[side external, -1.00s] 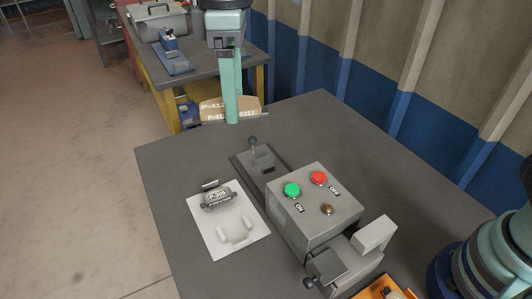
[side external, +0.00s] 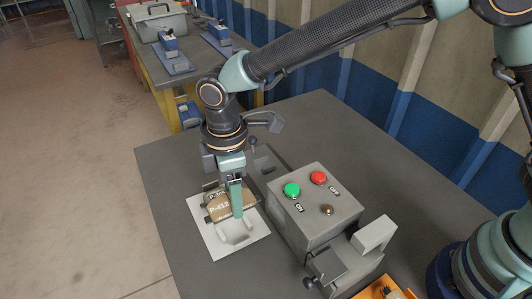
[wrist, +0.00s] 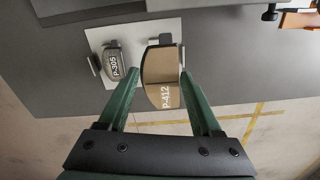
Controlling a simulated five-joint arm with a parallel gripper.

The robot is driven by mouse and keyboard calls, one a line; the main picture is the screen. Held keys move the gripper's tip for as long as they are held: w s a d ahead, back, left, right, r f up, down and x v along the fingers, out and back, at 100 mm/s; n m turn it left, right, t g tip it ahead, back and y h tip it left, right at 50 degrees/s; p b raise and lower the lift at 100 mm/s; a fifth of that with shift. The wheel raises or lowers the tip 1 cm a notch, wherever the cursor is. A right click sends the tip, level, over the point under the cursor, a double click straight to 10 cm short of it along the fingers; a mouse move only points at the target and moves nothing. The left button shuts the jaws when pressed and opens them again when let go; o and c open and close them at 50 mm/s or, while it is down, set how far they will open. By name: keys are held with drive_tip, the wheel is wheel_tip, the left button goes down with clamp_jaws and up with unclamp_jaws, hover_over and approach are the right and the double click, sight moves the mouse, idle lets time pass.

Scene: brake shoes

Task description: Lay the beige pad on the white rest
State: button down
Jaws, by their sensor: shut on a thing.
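The beige pad (side external: 222,207), marked P-412, is held by my gripper (side external: 236,205), which is shut on it. In the wrist view the beige pad (wrist: 163,66) sits between the two green fingers. The white rest (side external: 235,234), with small raised upright pieces, stands on a white plate (side external: 216,248) on the grey table. The pad is over the plate, beside the grey P-305 pad and behind the rest's front pieces in the side view. The pad and the finger hide part of the rest. I cannot tell whether the pad touches it.
A grey pad (wrist: 114,66) marked P-305 is on the plate, close to the beige pad. A grey control box (side external: 315,208) with green and red buttons stands right of the plate. A lever fixture stands behind it. The table left of the plate is clear.

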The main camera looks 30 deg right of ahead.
drive_tip(key=shift+f, duration=3.35)
drive_tip(key=shift+f, duration=0.35)
unclamp_jaws()
wheel_tip(320, 180, up, 12)
drive_tip(key=shift+f, duration=0.1)
drive_tip(key=d+r+m+t+y, duration=0.1)
drive_tip(key=d+r+m, duration=0.35)
drive_tip(key=d, duration=0.45)
drive_tip(key=d+r+m+t, duration=0.1)
drive_tip(key=d+r+m, duration=0.2)
drive_tip(key=d+r, duration=0.4)
drive_tip(key=s+d+m+t, duration=0.1)
drive_tip(key=s+d+m, duration=0.2)
drive_tip(key=d, duration=0.4)
drive_tip(key=s+d+m+t+h, duration=0.1)
drive_tip(key=s+d+m, duration=0.3)
drive_tip(key=d, duration=0.4)
drive_tip(key=shift+d+f+m+t, duration=0.25)
drive_tip(key=shift+m+t, duration=0.4)
drive_tip(key=shift+t, duration=0.15)
